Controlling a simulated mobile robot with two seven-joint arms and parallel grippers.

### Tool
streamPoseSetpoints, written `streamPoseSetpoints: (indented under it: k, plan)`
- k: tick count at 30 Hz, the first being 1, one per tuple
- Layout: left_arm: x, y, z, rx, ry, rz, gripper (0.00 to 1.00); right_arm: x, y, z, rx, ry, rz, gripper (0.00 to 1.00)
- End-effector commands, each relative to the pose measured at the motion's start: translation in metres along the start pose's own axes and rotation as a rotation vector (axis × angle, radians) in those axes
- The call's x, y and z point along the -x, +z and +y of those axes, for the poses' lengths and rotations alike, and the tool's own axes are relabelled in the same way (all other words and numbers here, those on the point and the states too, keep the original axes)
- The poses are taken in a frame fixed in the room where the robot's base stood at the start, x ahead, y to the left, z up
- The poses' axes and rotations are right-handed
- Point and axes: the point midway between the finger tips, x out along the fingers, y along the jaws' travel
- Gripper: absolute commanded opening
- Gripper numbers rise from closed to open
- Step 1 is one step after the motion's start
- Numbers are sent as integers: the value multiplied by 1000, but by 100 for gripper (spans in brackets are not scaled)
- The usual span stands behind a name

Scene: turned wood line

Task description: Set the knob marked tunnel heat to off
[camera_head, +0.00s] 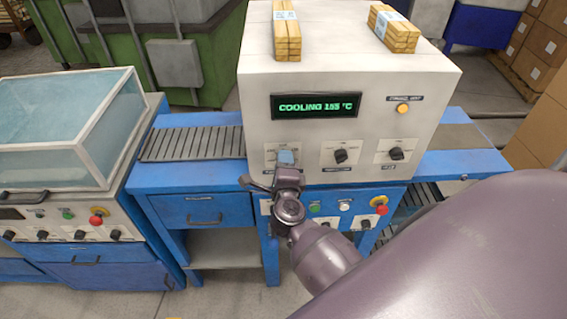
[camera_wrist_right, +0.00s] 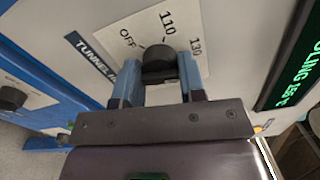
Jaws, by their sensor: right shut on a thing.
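The tunnel heat knob (camera_wrist_right: 158,66) is black and sits on a white dial plate (camera_wrist_right: 190,35) marked OFF, 110 and 130, with a partly covered label beginning "TUNNEL" (camera_wrist_right: 92,57). My right gripper (camera_head: 286,158) is at the left knob on the white machine's front, with its blue fingers on both sides of the knob in the right wrist view. It is shut on the knob. The gripper hides most of the knob in the head view. I cannot tell exactly which mark the knob points to. My left gripper is not in view.
The display (camera_head: 316,106) reads "COOLING 155 °C". Two more black knobs, a middle one (camera_head: 340,156) and a right one (camera_head: 396,154), sit on the same panel. Below are green and white buttons and a red stop button (camera_head: 382,210). Wood bundles (camera_head: 287,35) lie on top.

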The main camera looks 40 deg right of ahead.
Motion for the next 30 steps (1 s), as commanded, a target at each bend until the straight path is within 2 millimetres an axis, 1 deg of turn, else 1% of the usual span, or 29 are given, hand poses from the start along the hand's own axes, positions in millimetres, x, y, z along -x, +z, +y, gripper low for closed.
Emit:
streamPoseSetpoints:
  k: [30]
  plan:
    - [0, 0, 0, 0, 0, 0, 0, 0, 0, 1, 965, 3, 0, 14]
